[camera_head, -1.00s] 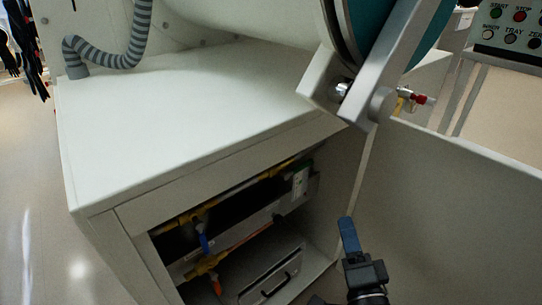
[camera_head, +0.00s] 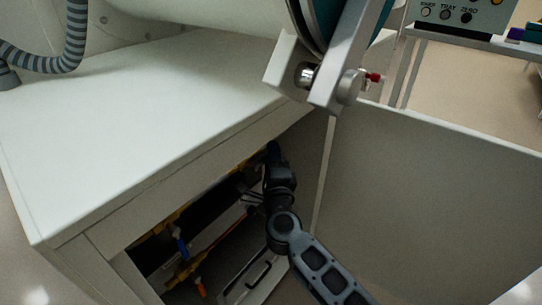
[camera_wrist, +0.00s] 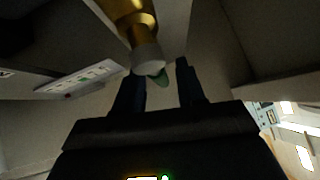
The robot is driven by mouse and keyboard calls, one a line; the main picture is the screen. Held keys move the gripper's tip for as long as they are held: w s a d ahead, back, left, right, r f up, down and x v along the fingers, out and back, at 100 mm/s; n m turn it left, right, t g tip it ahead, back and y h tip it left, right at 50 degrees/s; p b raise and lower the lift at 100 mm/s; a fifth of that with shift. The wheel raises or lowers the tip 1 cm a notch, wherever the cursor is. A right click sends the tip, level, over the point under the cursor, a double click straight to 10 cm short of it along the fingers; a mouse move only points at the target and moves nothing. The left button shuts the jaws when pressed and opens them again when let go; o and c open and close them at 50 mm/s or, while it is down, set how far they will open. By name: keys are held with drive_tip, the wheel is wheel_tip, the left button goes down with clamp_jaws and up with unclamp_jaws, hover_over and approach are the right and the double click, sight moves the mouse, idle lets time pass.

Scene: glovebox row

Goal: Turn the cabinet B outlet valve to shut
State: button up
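My gripper (camera_head: 273,152) reaches into the open front of the white cabinet, near the upper right of the opening. In the wrist view my gripper (camera_wrist: 159,72) is open, with its two dark fingers apart. A green handle (camera_wrist: 159,79) shows at the gap between the fingertips, below a pale round end on a brass pipe (camera_wrist: 128,10). Contact with the fingers cannot be told. In the head view my arm hides this green handle. A blue valve lever (camera_head: 181,248) hangs from the upper yellow pipe, and an orange lever (camera_head: 200,286) sits lower. No label tells which valve is cabinet B's outlet.
The open cabinet door (camera_head: 430,190) stands to the right of my arm. The white cabinet top (camera_head: 130,110) is above the opening. A pale labelled plate (camera_wrist: 85,77) is left of the fingers.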

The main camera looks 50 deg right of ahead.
drive_tip(key=shift+w+d+r, duration=0.1)
drive_tip(key=shift+w+d, duration=0.2)
drive_tip(key=shift+w, duration=0.05)
drive_tip(key=shift+c, duration=0.2)
clamp_jaws()
